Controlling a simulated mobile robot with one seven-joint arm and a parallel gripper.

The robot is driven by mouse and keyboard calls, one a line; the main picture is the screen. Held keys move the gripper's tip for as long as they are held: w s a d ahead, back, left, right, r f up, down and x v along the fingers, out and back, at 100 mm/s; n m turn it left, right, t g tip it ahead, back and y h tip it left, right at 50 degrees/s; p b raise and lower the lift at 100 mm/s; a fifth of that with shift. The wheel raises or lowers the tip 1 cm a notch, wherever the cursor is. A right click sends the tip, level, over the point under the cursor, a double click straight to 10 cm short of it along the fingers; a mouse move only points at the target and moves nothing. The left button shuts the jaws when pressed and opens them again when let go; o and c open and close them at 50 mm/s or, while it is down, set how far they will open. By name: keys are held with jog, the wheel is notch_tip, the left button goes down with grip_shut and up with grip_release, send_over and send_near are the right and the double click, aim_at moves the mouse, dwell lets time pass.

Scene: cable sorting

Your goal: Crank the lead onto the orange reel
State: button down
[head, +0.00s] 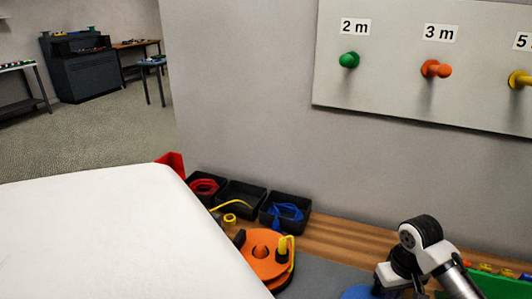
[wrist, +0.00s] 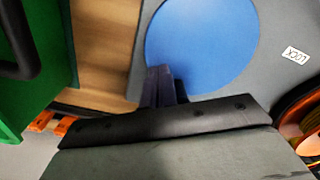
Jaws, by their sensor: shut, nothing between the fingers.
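The orange reel (head: 258,268) lies on a grey mat at the near edge of the bench, partly hidden by a white surface. A yellow upright piece (head: 284,245) stands on its right side; I cannot tell whether it is the crank knob or part of the lead. A yellow strand and a small yellow ring (head: 230,220) lie behind the reel. In the wrist view part of the reel (wrist: 296,112) shows at the right edge. My gripper (wrist: 162,75) is shut and empty, beside a blue disc (wrist: 200,40), well away from the reel. Its fingertips are hidden in the head view.
Black bins (head: 241,195) stand along the wall behind the reel, one with red cable, one with blue. A green container (head: 480,284) is at the right, near my arm. A "LOCK" label (wrist: 295,54) lies on the grey mat. A board (head: 400,88) with coloured pegs hangs above.

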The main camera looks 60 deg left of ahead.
jog(key=shift+a, duration=0.15)
notch_tip(320, 180, up, 7)
jog(key=p, duration=0.6)
